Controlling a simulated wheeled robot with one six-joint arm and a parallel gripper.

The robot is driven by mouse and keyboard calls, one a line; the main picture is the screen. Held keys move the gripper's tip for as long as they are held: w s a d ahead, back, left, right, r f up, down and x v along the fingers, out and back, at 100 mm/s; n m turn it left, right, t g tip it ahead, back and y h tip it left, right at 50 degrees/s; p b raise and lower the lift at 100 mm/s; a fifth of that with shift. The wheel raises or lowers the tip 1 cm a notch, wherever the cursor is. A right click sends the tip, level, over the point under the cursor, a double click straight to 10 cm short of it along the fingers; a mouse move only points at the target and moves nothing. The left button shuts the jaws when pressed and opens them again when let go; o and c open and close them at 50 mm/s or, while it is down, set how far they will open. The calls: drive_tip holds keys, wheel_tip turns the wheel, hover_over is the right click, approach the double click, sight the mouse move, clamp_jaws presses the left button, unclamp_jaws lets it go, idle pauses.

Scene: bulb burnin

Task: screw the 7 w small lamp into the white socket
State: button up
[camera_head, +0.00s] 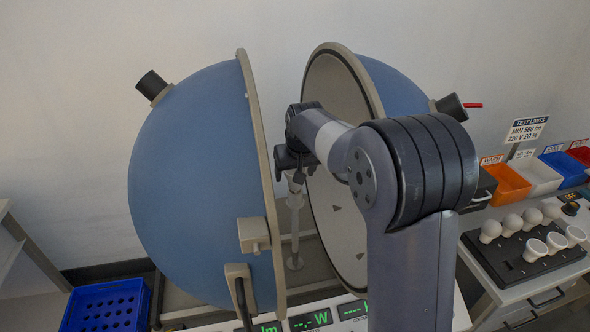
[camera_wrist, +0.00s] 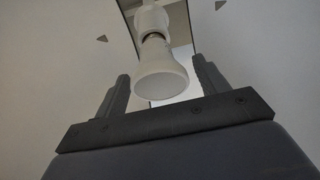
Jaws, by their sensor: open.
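A white lamp with a flared body and flat round face (camera_wrist: 160,82) stands at the white socket (camera_wrist: 150,18) in the wrist view. A bit of metal cap shows between them, so its base is at the socket mouth; how deep it sits I cannot tell. No wattage mark is readable. My gripper (camera_wrist: 160,68) is open, one finger on each side of the lamp with gaps visible. In the head view my gripper (camera_head: 291,165) is between the sphere halves, above the socket's post (camera_head: 295,240); the lamp there is mostly hidden.
The blue sphere halves (camera_head: 195,185) stand open on both sides of my arm. A black tray (camera_head: 510,255) at right holds several white lamps. Coloured bins (camera_head: 508,184) and a limits sign (camera_head: 526,130) are behind it. A blue crate (camera_head: 105,306) is at lower left.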

drive_tip(key=shift+n, duration=0.6)
drive_tip(key=shift+c, duration=0.3)
drive_tip(key=c, duration=0.8)
drive_tip(key=m, duration=0.2)
drive_tip(key=m+h, duration=0.1)
drive_tip(key=m, duration=0.2)
drive_tip(key=shift+a+m+h+p, duration=0.1)
drive_tip(key=shift+m+h+p, duration=0.2)
drive_tip(key=shift+p, duration=0.05)
drive_tip(key=m+h, duration=0.1)
drive_tip(key=m, duration=0.1)
drive_tip(key=m+h, duration=0.1)
drive_tip(key=m, duration=0.2)
drive_tip(key=shift+g, duration=0.3)
drive_tip(key=m+g+p, duration=0.1)
drive_tip(key=m, duration=0.2)
drive_tip(key=m+g+h+p, duration=0.1)
drive_tip(key=m, duration=0.3)
drive_tip(key=shift+w+a+r+h+p, duration=0.1)
drive_tip(key=shift+h+p, duration=0.2)
drive_tip(key=shift+p, duration=0.05)
drive_tip(key=m+g+p, duration=0.1)
drive_tip(key=m+p, duration=0.1)
drive_tip(key=m, duration=0.1)
drive_tip(key=shift+m+g, duration=0.3)
drive_tip(key=shift+m+g+p, duration=0.3)
drive_tip(key=shift+m, duration=0.6)
